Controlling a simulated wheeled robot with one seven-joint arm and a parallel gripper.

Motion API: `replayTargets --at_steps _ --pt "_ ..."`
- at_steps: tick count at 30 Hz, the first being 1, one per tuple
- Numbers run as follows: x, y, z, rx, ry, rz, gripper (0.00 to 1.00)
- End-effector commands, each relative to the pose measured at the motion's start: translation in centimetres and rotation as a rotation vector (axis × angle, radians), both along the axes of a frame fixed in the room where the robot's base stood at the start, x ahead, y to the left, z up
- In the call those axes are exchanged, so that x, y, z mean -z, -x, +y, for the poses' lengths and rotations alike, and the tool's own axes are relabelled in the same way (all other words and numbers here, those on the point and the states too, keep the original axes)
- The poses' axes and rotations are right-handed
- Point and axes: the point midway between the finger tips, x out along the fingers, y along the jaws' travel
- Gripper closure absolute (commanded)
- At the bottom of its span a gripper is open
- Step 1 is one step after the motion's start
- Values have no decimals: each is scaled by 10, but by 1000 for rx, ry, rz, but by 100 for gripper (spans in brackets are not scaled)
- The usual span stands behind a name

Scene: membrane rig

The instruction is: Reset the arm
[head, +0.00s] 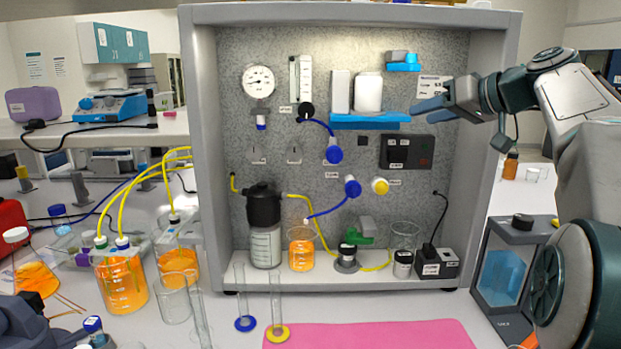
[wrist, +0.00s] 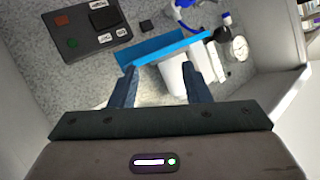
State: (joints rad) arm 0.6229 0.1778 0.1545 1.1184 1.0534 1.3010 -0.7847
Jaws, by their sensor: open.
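My gripper (head: 430,109) is at the right side of the rig cabinet (head: 208,150), in front of its panel, with its blue fingers pointing left. In the wrist view the two fingers of my gripper (wrist: 158,88) are apart with nothing held between them. Beyond them is the blue shelf (wrist: 150,50) with white containers on it. In the head view this blue shelf (head: 370,122) carries a white bottle (head: 368,93) and a white block (head: 340,92), left of the fingertips. My arm (head: 580,90) reaches in from the right.
A black box (head: 406,152) is mounted below my gripper, and a small blue bracket (head: 403,66) is above it. A gauge (head: 258,82), blue valves and tubing fill the panel. Beakers and bottles stand on the cabinet floor. A pink mat (head: 370,335) lies clear in front.

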Motion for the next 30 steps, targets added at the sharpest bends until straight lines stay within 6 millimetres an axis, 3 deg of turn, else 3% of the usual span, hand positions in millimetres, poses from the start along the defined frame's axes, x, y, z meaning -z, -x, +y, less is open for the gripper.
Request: replayTargets --at_steps 3,8,12,18,24,30 --pt "39 14 32 46 23 164 57" --pt "96 45 62 117 75 358 57" --pt "147 84 81 179 142 502 57" --pt "215 152 96 258 263 662 57" --pt "279 225 97 318 400 762 57" --pt "322 276 92 346 502 803 57"
